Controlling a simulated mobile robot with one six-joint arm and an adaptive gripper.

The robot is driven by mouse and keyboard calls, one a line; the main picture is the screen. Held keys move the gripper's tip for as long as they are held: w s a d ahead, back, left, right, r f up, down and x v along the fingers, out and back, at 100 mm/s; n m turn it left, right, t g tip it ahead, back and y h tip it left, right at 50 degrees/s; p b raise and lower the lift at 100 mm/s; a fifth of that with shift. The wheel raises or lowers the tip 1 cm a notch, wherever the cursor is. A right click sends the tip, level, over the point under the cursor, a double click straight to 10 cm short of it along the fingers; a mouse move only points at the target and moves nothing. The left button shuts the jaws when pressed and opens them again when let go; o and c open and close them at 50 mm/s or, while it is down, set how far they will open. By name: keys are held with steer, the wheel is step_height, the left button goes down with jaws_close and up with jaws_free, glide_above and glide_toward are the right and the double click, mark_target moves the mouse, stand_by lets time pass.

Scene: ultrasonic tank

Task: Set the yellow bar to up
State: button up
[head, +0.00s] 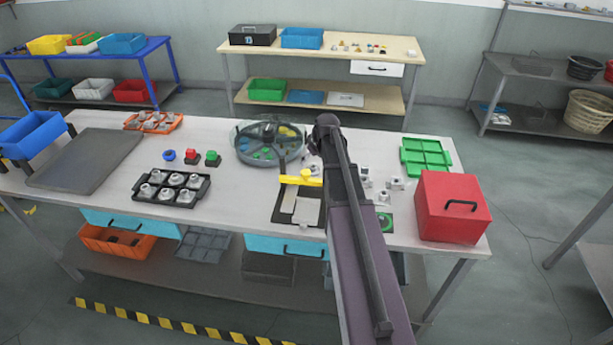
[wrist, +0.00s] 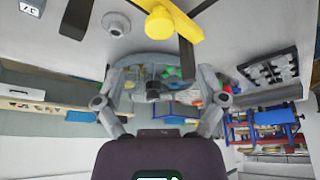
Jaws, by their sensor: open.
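The yellow bar (head: 291,180) lies roughly level across the far end of a dark base with pale plates (head: 303,212), near the front of the main table in the head view. A round yellow knob stands up near its right end. In the wrist view the yellow bar (wrist: 161,25) is at the top edge and partly cut off. My gripper (wrist: 160,82) is open, its two fingers spread apart with nothing held between them, and the bar appears beyond the fingertips, apart from them. In the head view my arm hides the fingers.
A round glass-walled tank (head: 270,162) stands just behind the bar. Small grey parts (head: 365,178) and a green tray (head: 425,157) lie to the right, with a red box (head: 453,207). A black tray of parts (head: 171,202) is to the left.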

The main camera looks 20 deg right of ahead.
mark_target(306, 172)
steer(key=shift+b+x, duration=3.8)
steer(key=shift+x, duration=0.65)
steer(key=shift+s, duration=0.1)
jaws_close()
steer(key=shift+r, duration=0.1)
